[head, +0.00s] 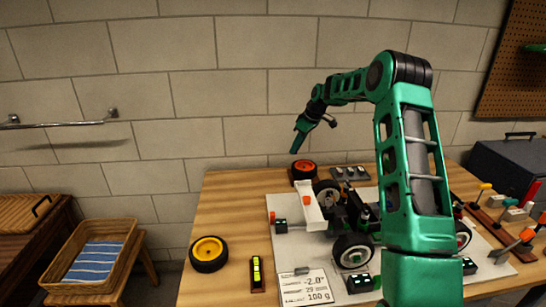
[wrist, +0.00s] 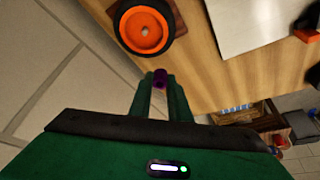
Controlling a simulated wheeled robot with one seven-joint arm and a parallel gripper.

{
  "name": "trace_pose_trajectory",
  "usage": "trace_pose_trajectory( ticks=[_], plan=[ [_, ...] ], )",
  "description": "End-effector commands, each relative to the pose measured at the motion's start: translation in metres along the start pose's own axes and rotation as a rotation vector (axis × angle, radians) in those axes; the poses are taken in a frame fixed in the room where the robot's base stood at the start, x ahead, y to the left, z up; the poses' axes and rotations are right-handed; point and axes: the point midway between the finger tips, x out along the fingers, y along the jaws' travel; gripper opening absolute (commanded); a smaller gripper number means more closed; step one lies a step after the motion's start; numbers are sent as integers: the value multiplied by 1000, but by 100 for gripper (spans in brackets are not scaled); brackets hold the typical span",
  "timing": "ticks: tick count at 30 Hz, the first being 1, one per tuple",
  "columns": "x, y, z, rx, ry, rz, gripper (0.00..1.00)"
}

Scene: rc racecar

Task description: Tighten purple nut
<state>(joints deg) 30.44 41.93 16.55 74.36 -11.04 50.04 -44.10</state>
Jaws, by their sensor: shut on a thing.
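The small purple nut (wrist: 159,77) shows in the wrist view between the fingertips of my gripper (wrist: 160,86), which is shut on it. In the head view my gripper (head: 296,146) hangs above the back edge of the table, pointing down, and the nut cannot be made out there. An orange-rimmed wheel (head: 304,177) stands just below it at the back of the table. The wheel also shows in the wrist view (wrist: 137,40), apart from the nut. The racecar (head: 348,219) sits on a pale mat (head: 289,245), partly hidden behind my arm.
A yellow-rimmed wheel (head: 209,252) lies at the table's left, near a yellow level (head: 257,272) and a display panel (head: 305,290). A tool rack (head: 490,222) and dark toolbox (head: 510,168) are on the right.

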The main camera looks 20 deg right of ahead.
Motion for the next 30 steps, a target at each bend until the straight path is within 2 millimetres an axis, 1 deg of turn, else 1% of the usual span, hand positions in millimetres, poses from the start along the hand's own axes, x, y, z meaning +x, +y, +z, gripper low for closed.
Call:
trace_pose_trajectory(
  ticks=[1, 3, 6, 8, 21, 26, 30],
  plan=[
    [-5, 12, 7, 24, 1, 11, 0],
    [-10, 22, 15, 51, 1, 21, 0],
    [-14, 32, 22, 75, 1, 31, 0],
    [-16, 35, 24, 82, 1, 34, 0],
    [-16, 36, 24, 88, 0, 37, 0],
    [-8, 35, 27, 89, -1, 35, 0],
    [3, 35, 31, 88, -1, 34, 0]
  ],
)
